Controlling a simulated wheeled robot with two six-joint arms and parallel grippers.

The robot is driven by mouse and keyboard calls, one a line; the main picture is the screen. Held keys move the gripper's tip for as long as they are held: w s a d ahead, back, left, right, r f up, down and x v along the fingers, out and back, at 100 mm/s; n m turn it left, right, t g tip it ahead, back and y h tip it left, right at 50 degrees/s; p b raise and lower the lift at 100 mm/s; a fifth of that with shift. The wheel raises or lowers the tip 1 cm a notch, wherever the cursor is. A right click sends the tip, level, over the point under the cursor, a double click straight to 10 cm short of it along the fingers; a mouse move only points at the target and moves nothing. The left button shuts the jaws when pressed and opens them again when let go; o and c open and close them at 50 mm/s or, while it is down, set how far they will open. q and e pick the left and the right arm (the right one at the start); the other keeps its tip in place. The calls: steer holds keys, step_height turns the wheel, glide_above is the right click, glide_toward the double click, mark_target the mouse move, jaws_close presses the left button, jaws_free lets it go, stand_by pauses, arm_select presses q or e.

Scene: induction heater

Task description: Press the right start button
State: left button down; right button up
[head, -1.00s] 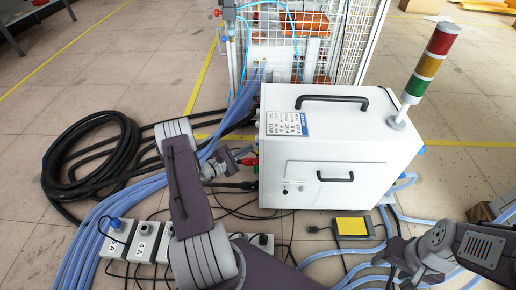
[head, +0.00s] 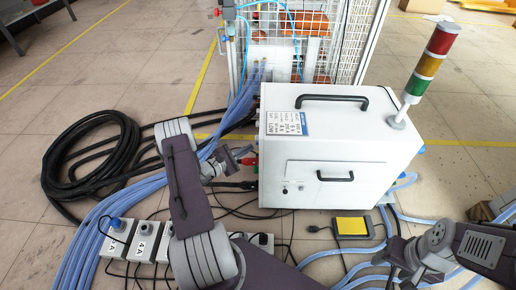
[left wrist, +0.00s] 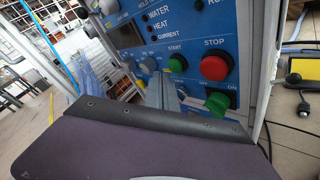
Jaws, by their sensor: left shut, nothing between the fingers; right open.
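The green start button (left wrist: 177,63), under the word START, is on the blue control panel (left wrist: 185,25) in the left wrist view. The red stop button (left wrist: 214,67) is to its right. My left gripper (left wrist: 162,80) is shut and empty, its tips in front of the panel just left of and below the start button. I cannot tell whether they touch anything. In the head view my left gripper (head: 243,156) is beside the left side of the white heater box (head: 340,135); the panel face is mostly hidden there. My right gripper (head: 393,250) is open at the lower right, apart from the box.
A green on/off switch (left wrist: 217,102) sits below the stop button. A yellow pedal (head: 351,227) lies in front of the box. Blue hoses (head: 85,225), a black cable coil (head: 62,170) and grey socket boxes (head: 143,240) cover the floor at left. A signal tower (head: 430,65) stands on the box.

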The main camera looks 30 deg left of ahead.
stand_by(0.8)
arm_select(q)
steer(key=shift+w+d, duration=0.2)
steer(key=shift+d, duration=0.15)
steer(key=shift+w+d+p, duration=0.25)
steer(key=shift+d+p, duration=0.05)
steer(key=shift+d, duration=0.1)
stand_by(0.8)
steer(key=shift+s+a, duration=0.1)
steer(key=shift+a, duration=0.05)
steer(key=shift+s+a, duration=0.3)
steer(key=shift+a, duration=0.3)
steer(key=shift+s+a+b, duration=0.2)
steer(key=shift+s+a, duration=0.2)
steer(key=shift+a, duration=0.35)
steer(key=shift+s+a+b, duration=0.15)
steer(key=shift+s+a, duration=0.3)
steer(key=shift+a, duration=0.25)
steer(key=shift+s+a+b, duration=0.2)
steer(key=shift+s+a, duration=0.2)
steer(key=shift+a, duration=0.35)
